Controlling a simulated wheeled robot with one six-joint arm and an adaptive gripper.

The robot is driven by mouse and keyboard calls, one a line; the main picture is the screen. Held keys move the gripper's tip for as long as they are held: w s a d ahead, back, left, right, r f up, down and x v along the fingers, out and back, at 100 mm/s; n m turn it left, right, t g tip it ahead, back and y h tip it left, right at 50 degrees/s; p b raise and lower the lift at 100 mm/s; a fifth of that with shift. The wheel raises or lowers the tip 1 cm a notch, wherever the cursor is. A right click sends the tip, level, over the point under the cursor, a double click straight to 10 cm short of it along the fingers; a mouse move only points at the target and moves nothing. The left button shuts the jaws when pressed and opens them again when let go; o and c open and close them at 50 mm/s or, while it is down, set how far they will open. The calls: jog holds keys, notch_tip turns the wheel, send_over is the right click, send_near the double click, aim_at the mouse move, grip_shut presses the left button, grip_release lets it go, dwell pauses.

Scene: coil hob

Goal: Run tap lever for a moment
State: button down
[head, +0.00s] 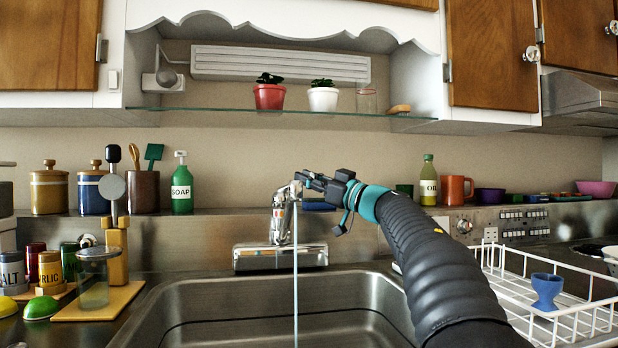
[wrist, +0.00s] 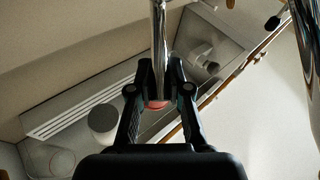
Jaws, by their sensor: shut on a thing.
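The chrome tap (head: 282,225) stands behind the sink, and a thin stream of water (head: 295,270) falls from its spout into the basin. My gripper (head: 300,178) is at the top of the tap, reaching in from the right. In the wrist view my gripper (wrist: 160,75) has its two fingers closed around the chrome tap lever (wrist: 159,40), which runs up between them. In the head view the lever is mostly hidden by the fingers.
The steel sink (head: 190,290) lies below the tap. A green soap bottle (head: 181,185) stands on the ledge to the left. A white dish rack (head: 590,318) with a blue egg cup (head: 546,290) is on the right. A glass shelf (head: 220,111) with potted plants hangs above.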

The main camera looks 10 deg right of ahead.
jog(key=shift+w+a+r+g+h, duration=0.2)
jog(key=shift+r+g+h, duration=0.1)
jog(key=shift+r+g, duration=0.1)
jog(key=shift+w+a+r+g+h, duration=0.1)
jog(key=shift+w+r+g+h, duration=0.05)
jog(key=shift+r+g+h, duration=0.2)
jog(key=c, duration=1.1)
grip_release()
jog(key=shift+d, duration=0.1)
jog(key=v, duration=1.2)
